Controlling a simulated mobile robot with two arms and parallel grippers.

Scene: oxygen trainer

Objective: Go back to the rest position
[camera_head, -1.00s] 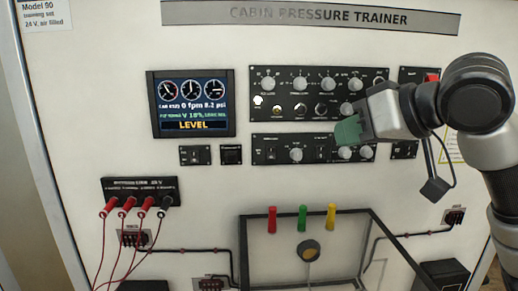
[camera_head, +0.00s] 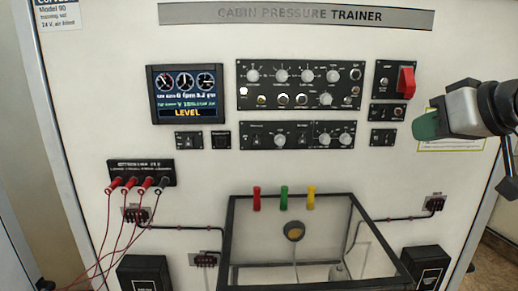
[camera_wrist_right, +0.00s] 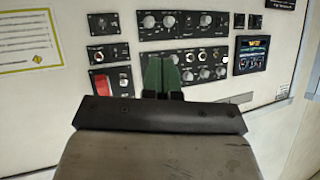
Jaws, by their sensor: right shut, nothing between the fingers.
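My right gripper (camera_head: 428,126) is at the right side of the head view, in front of the panel and right of the red guarded switch (camera_head: 406,82). Its green fingers are shut and empty, and apart from the controls. In the right wrist view the closed green fingers (camera_wrist_right: 161,74) point toward the panel, which appears turned over there. The cabin pressure trainer panel (camera_head: 400,40) stands in front of me, with its knob rows in the upper middle. Its display (camera_head: 187,93) reads LEVEL. My left gripper is not in view.
Red leads (camera_head: 118,215) hang from the terminal block (camera_head: 140,172) at left. Black boxes (camera_head: 426,266) sit low on the panel.

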